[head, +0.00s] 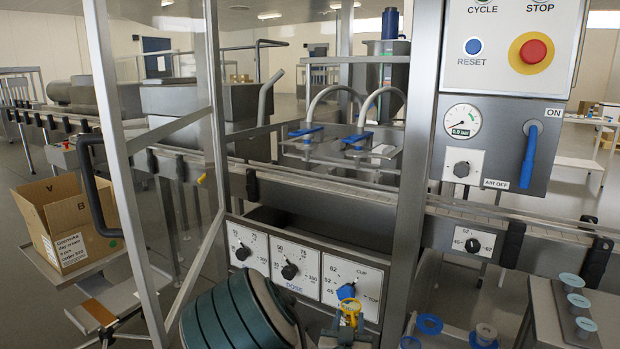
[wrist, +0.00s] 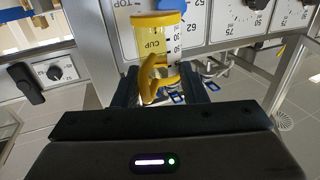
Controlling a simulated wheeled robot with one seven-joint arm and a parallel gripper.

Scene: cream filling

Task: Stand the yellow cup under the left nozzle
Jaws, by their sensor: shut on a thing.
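The yellow cup (head: 350,306) is in front of the right-hand dial plate of the filler, low in the head view. In the wrist view the cup (wrist: 155,22) shows its yellow rim and a yellow handle towards me. My gripper (wrist: 163,88) is shut on it by the handle side; the exact contact is partly hidden. The left nozzle (head: 305,131) has a blue fitting on a curved pipe. The right nozzle (head: 357,137) looks alike. Both are well above and behind the cup.
The dial panel (head: 290,268) and a metal upright (head: 412,190) stand close to the cup. A framed guard (head: 125,150) is at left. Blue-rimmed items (head: 429,324) lie low at right, with several lidded pots (head: 575,300) beyond. A cardboard box (head: 70,225) sits far left.

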